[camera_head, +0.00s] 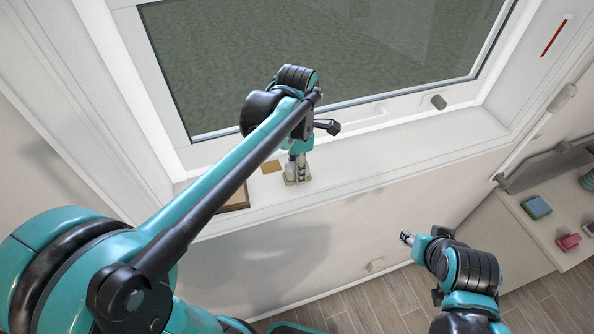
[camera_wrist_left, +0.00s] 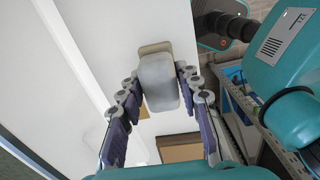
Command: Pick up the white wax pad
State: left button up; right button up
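A pale whitish-grey block (camera_wrist_left: 158,82), which looks like the wax pad, sits between the fingers of my left gripper (camera_wrist_left: 158,76) in the left wrist view. A tan-grey flat piece (camera_wrist_left: 155,48) shows at its far end. The fingers flank the block closely on both sides; whether they press on it is not clear. In the head view my left gripper (camera_head: 297,180) points down at the white window sill (camera_head: 345,165), and the block there is mostly hidden by it. My right gripper (camera_head: 405,238) hangs away from the sill at the lower right, its fingers too small to judge.
A small tan square (camera_head: 271,166) and a brown-edged board (camera_head: 237,198) lie on the sill left of my left gripper. The window handle (camera_head: 438,102) is to the right. A shelf at right holds a blue box (camera_head: 536,207) and a pink item (camera_head: 568,242). The sill's right part is clear.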

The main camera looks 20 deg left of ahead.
pick_arm(q)
jog(key=c, duration=0.3)
jog(key=shift+r, duration=0.7)
notch_tip(320, 180, up, 3)
jog(key=shift+d+f+b, duration=0.1)
jog(key=shift+b, duration=0.25)
jog(key=d+r, duration=0.2)
jog(key=d, duration=0.1)
jog(key=d+r+b, duration=0.1)
jog(key=d+r, duration=0.1)
jog(key=d, duration=0.2)
jog(key=d+r, duration=0.2)
jog(key=d, duration=0.2)
jog(key=shift+w+d+r, duration=0.25)
jog(key=shift+w+r, duration=0.1)
jog(key=shift+r, duration=0.05)
